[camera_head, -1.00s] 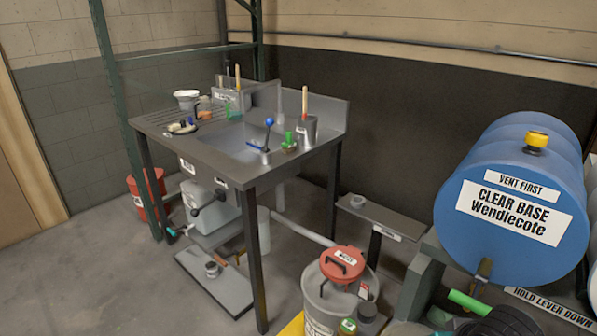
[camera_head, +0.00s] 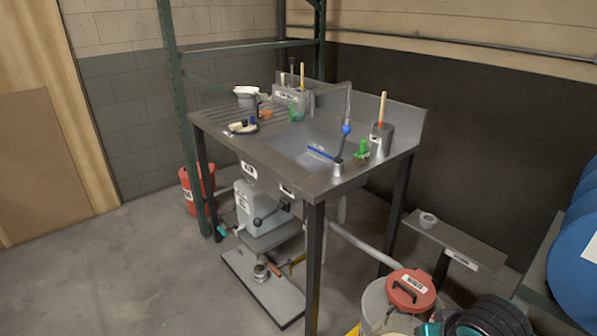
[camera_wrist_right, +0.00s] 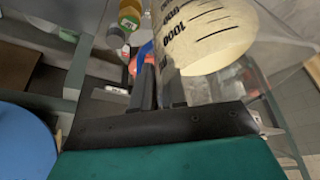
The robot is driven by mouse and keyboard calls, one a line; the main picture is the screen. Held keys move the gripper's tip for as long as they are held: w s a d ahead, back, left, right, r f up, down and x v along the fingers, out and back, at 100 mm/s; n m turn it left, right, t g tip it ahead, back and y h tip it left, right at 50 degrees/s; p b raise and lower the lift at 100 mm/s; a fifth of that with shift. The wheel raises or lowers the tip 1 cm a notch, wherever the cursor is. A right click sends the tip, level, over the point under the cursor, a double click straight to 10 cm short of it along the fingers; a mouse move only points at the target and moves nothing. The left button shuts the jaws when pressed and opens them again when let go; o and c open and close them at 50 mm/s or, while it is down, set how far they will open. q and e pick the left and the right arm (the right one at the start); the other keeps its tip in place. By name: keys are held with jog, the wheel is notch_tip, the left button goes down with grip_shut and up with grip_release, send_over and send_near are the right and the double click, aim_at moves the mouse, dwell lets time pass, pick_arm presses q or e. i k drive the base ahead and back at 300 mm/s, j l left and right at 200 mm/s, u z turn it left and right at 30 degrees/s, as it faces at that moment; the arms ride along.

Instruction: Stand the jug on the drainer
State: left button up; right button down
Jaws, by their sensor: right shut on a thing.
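The jug (camera_wrist_right: 208,38) shows in the right wrist view as a cream, rounded vessel with black scale marks, tilted in the picture. My right gripper (camera_wrist_right: 155,85) is shut, with its dark fingers against the jug's near side; the exact grip is hard to see. The drainer (camera_head: 222,114) is the ribbed left part of the grey sink table, well ahead of me. My left gripper is not in view.
The sink basin (camera_head: 300,148) lies to the right. A lidded bucket (camera_head: 375,303) and low bench (camera_head: 455,240) stand nearer. Floor is clear at left.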

aim_at(236, 121)
jog(key=i+j+u, duration=0.6)
jog(key=u, duration=0.2)
jog(key=i+j+u, duration=0.1)
jog(key=i+u, duration=0.5)
jog(key=i, duration=0.6)
jog(key=i+z, duration=0.15)
jog(key=i, duration=0.25)
jog(key=i+j+z, duration=0.15)
jog(key=i, duration=0.3)
jog(key=i+j+z, duration=0.25)
jog(key=i+z, duration=0.2)
jog(key=i+j+z, duration=0.45)
jog(key=i, duration=0.15)
